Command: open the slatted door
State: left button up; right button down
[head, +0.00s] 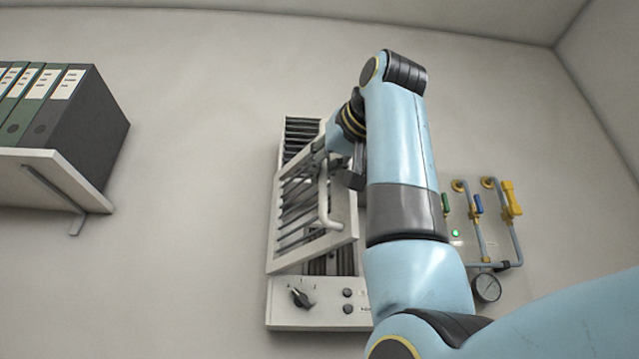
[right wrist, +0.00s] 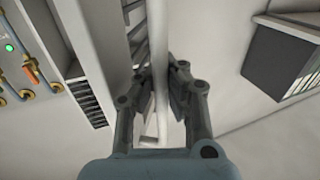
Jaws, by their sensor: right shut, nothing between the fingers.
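The slatted door (head: 297,215) is a pale frame with slanted slats on a white wall unit. It stands ajar, tilted out from the unit, with dark slots of the body showing above and below it. Its pale bar handle (head: 324,196) is on the door's right side. My right gripper (head: 350,172) is at the handle's upper part, partly hidden by my arm. In the right wrist view the handle (right wrist: 158,60) runs in line with the fingertips (right wrist: 162,75). The right gripper is shut and empty. I cannot tell whether it touches the handle. My left gripper is not in view.
Below the door is a panel with a dark knob (head: 301,298) and buttons. Right of my arm are pipes with coloured valves (head: 511,199) and a gauge (head: 487,288). A shelf (head: 60,177) with binders (head: 75,120) is at left. The wall between shelf and unit is clear.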

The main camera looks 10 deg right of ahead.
jog(key=c, duration=2.1)
grip_release()
jog(key=shift+f, duration=0.1)
jog(key=o, duration=0.5)
jog(key=shift+s+d, duration=0.2)
jog(key=shift+s, duration=0.25)
jog(key=shift+w+a, duration=0.1)
jog(key=shift+w, duration=0.1)
jog(key=v, duration=1.2)
jog(key=shift+c, duration=0.4)
